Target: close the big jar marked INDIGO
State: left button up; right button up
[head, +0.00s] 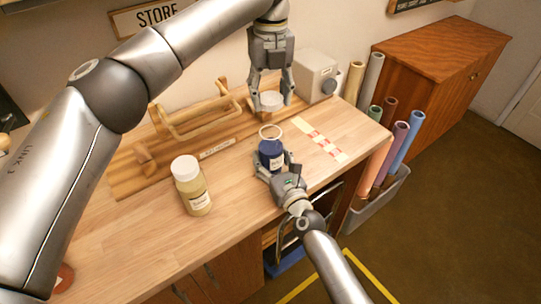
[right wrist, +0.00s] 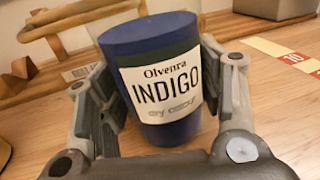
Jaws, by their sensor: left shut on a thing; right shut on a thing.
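The big INDIGO jar (head: 271,152) stands upright on the wooden table, dark blue with a white label. Its pale rim shows uncovered at the top. In the right wrist view the jar (right wrist: 155,85) shows its label, "Olvenra INDIGO", between my fingers. My right gripper (head: 270,172) is shut around the jar's body; its fingers also show in the right wrist view (right wrist: 160,100). My left gripper (head: 271,100) points down and is shut on a whitish round lid (head: 270,102). In the head view the lid appears above and behind the jar, apart from it.
A white-capped jar of pale yellow contents (head: 192,187) stands left of the INDIGO jar. A wooden rack with a handle (head: 190,120) lies behind. A red-and-white marked strip (head: 320,139) lies to the right, and a grey box (head: 304,74) stands at the back.

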aim_at(271, 111)
jog(key=shift+c, duration=1.1)
pick_arm(q)
jog(key=shift+f, duration=2.45)
jog(key=shift+f, duration=0.9)
jog(key=shift+f, duration=0.5)
pick_arm(e)
grip_shut()
pick_arm(q)
jog(key=m, duration=0.9)
jog(key=shift+m, duration=0.3)
